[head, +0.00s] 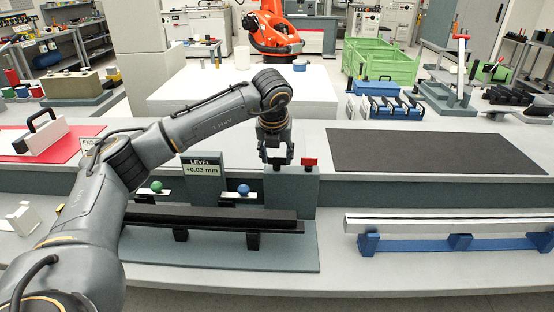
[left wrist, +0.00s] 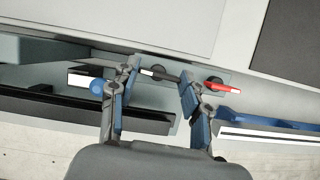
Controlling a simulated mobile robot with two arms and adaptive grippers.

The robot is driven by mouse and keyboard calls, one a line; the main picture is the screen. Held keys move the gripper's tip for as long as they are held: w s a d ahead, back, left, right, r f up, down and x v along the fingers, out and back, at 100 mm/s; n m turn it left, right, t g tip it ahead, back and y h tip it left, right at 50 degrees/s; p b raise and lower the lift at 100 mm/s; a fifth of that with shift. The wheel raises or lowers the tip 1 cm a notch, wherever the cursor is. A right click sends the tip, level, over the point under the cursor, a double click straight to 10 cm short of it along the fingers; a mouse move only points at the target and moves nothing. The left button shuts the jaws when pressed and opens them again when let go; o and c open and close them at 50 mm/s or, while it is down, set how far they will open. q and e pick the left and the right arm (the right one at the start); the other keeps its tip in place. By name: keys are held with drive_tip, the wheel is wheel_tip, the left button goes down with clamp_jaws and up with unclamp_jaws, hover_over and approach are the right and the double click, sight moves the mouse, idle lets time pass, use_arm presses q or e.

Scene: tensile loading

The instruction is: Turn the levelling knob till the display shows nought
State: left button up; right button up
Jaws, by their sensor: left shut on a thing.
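The display (head: 202,169) reads LEVEL +0.03 mm on a dark panel behind the black beam. My left gripper (head: 276,153) reaches down to the grey block right of the display. The head view shows only a white part of this knob (head: 277,156), partly hidden by the fingers. A second, red knob (head: 309,162) stands just right of it, untouched; it also shows in the left wrist view (left wrist: 222,87). My right gripper is not in view.
A black beam (head: 215,217) lies on supports in front of the display. A green ball (head: 156,186) and a blue ball (head: 243,190) sit behind it. A silver beam on a blue stand (head: 460,242) is at right. A dark mat (head: 430,151) lies clear behind it.

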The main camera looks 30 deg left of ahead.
use_arm(q)
drive_tip(key=m+h, duration=0.1)
drive_tip(key=m, duration=0.2)
drive_tip(key=shift+a, duration=0.15)
drive_tip(key=m+h, duration=0.1)
drive_tip(key=m, duration=0.1)
drive_tip(key=shift+a+m+t, duration=0.1)
drive_tip(key=shift+m+t, duration=0.2)
drive_tip(key=m+h+p, duration=0.1)
drive_tip(key=m+h, duration=0.1)
drive_tip(key=m, duration=0.3)
drive_tip(key=shift+a, duration=0.1)
drive_tip(key=shift+m, duration=0.4)
drive_tip(key=o, duration=1.2)
drive_tip(key=shift+g, duration=0.4)
drive_tip(key=shift+c, duration=0.2)
